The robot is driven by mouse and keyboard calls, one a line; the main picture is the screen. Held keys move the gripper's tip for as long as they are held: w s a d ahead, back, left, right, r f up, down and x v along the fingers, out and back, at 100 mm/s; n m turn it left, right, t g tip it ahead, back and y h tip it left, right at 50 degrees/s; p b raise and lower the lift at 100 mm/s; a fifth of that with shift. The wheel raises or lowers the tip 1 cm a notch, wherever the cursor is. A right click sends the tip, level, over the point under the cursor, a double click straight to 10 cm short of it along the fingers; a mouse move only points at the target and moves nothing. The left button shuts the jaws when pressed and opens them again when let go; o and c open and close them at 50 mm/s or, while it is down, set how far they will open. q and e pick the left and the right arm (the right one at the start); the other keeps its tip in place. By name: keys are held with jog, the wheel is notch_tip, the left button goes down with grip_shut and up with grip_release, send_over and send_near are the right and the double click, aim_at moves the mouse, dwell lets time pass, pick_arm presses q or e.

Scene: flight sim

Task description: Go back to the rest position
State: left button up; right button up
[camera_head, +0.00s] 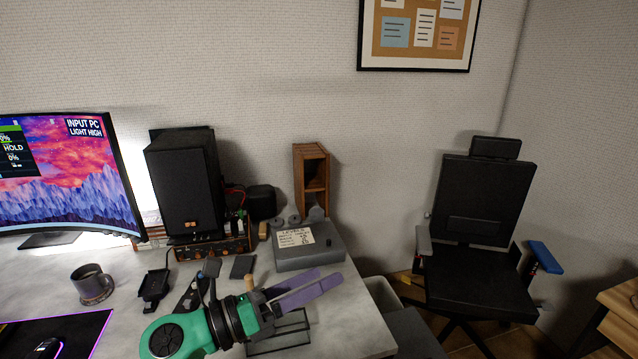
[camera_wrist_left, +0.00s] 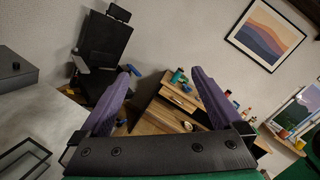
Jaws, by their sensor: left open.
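My left gripper (camera_head: 311,288) reaches over the right end of the desk in the head view, with purple fingers pointing right. It also shows in the left wrist view (camera_wrist_left: 160,88), where its two fingers stand wide apart with nothing between them. The gripper is open and empty. A dark wire-like frame (camera_head: 280,342) lies on the desk just below the gripper in the picture; the arm hides part of that area. A grey box with a paper label (camera_head: 310,252) stands behind the fingers. My right gripper is in neither view.
A black office chair (camera_head: 475,240) stands beyond the desk's right edge. A wooden drawer unit (camera_wrist_left: 170,112) shows in the wrist view.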

pick_arm(q)
jog(key=w+a+r+n+t+y, duration=0.1)
jog(key=w+a+n+t+y, duration=0.35)
jog(key=n, duration=0.45)
jog(key=w+a+r+n+t+y, duration=0.1)
jog(key=a+n+t+y, duration=0.3)
jog(key=a+n+t, duration=0.4)
jog(key=s+a+f+n+g+y, duration=0.2)
jog(key=a+f+n+g+y, duration=0.25)
jog(key=f+n, duration=0.4)
jog(key=s+a+f+n+g+y, duration=0.2)
jog(key=a+f+n+g+y, duration=0.3)
jog(key=f+n, duration=0.35)
jog(key=s+f+n+g+h, duration=0.2)
jog(key=s+f+n+g, duration=0.45)
jog(key=s+f, duration=0.85)
notch_tip(320, 180, down, 21)
jog(key=s+m+g, duration=0.2)
jog(key=s+g, duration=0.1)
jog(key=s+a+f+g, duration=0.1)
jog(key=s+a+f, duration=0.2)
jog(key=s+f, duration=1.2)
jog(key=shift+s+f+g+y, duration=0.2)
jog(key=shift+s+g+y, duration=0.15)
jog(key=shift+s, duration=0.65)
